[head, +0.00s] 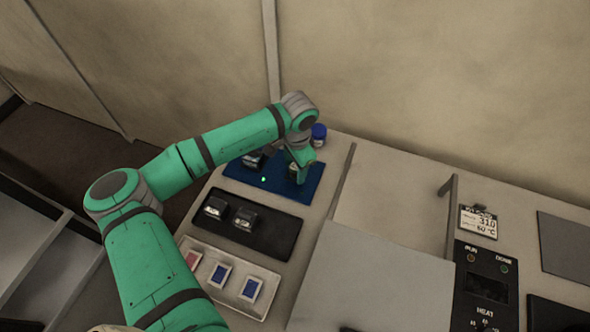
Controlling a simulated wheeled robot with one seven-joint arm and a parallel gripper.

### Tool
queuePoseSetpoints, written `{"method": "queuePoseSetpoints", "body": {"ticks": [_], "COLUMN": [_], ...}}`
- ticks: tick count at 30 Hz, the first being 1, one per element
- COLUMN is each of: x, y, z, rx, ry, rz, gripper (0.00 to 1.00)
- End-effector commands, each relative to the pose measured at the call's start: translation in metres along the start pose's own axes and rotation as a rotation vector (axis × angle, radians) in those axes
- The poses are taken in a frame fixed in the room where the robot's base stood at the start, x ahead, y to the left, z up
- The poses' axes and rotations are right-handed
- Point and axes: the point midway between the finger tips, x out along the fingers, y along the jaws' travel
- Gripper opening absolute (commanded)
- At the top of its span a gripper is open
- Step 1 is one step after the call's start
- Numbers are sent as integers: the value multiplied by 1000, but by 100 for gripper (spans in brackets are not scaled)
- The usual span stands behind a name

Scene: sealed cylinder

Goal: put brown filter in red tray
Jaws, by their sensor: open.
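My gripper (297,176) is open and points down over the right part of a blue mat or tray (235,172). A small object seems to be at its fingertips, but the arm covers most of it and I cannot tell what it is. A dark block-like object (254,160) sits on the left part of the blue surface, partly behind my arm. I cannot make out a brown filter or a red tray for certain. My arm may hide parts of the bench.
A black tray (285,243) holds two dark blocks (244,219). A pale tray (198,248) holds a red-marked piece (193,260) and two blue-marked pieces (251,289). A blue-capped jar (319,135) stands behind the gripper. A grey raised box (370,285) and control panel (486,285) stand right.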

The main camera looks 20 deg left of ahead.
Motion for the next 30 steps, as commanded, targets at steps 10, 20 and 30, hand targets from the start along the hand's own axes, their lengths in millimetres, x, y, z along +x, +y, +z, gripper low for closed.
{"method": "queuePoseSetpoints", "body": {"ticks": [10,20,30], "x": [2,1,-20], "y": [0,0,-1], "z": [-1,-1,-2], "rx": [3,3,3], "ry": [1,1,2], "rz": [0,-1,-2], "gripper": [25,2,2]}}
